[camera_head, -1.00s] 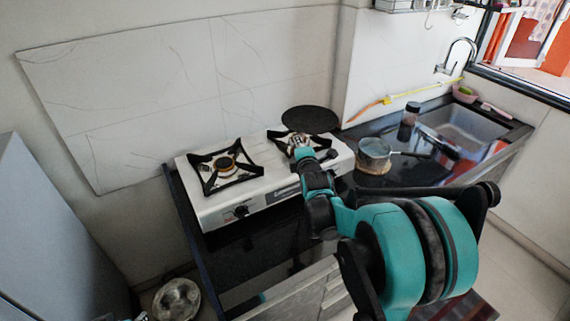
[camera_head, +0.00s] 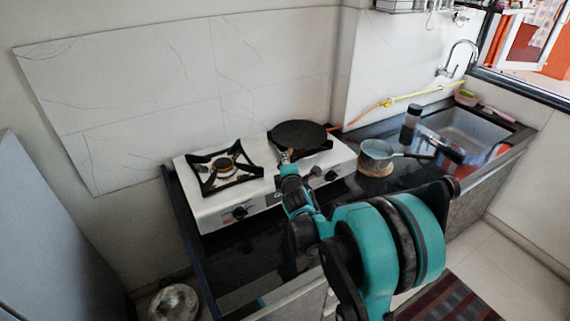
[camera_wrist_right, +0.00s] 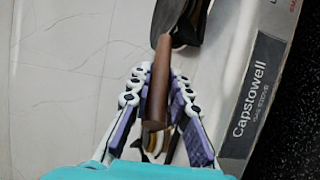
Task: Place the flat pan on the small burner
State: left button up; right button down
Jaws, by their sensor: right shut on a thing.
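The flat pan (camera_head: 299,132) is a black disc over the right burner of the white stove (camera_head: 214,218) and hides most of that burner. Whether it rests on the grate (camera_head: 329,146) or hovers just above cannot be told. The left burner (camera_head: 225,166) stands bare inside its black grate. My right gripper (camera_head: 287,160) is at the pan's near side. In the right wrist view, my right gripper (camera_wrist_right: 160,90) is shut on the brown pan handle (camera_wrist_right: 160,70), and part of the black pan (camera_wrist_right: 182,22) shows at the top. My left gripper is out of view.
A small pot (camera_head: 375,150) stands on a round board (camera_head: 376,170) on the dark counter right of the stove. A dark bottle (camera_head: 409,125) and the sink (camera_head: 470,135) are farther right. The wall (camera_head: 180,90) rises close behind the stove.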

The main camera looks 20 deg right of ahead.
jog(key=shift+r, duration=0.1)
jog(key=c, duration=1.8)
grip_release()
jog(key=shift+c, duration=0.2)
jog(key=o, duration=0.4)
jog(key=shift+s, duration=0.1)
jog(key=shift+s+a+r, duration=0.1)
jog(key=shift+s+a, duration=0.05)
jog(key=shift+s, duration=0.2)
jog(key=s+a+m+g+y+p, duration=0.1)
jog(key=s+a+m, duration=0.4)
jog(key=s, duration=0.5)
jog(key=s+a+f+m+g+y+p, duration=0.1)
jog(key=s+a+m+g, duration=0.3)
jog(key=s, duration=0.7)
jog(key=s+a+m+g+y+p, duration=0.1)
jog(key=s+a+m+g+y, duration=0.1)
jog(key=s+a+m, duration=0.4)
jog(key=shift+s+a+f+m+g+y, duration=0.1)
jog(key=shift+s+a+f+m+y, duration=0.05)
jog(key=shift+s, duration=0.75)
jog(key=shift+s+a+f+m+g+y, duration=0.1)
jog(key=shift+s+a, duration=0.05)
jog(key=shift+s, duration=0.7)
jog(key=shift+s+a+f+m+g+y, duration=0.1)
jog(key=shift+s+a+f+m+y, duration=0.05)
jog(key=shift+s, duration=0.75)
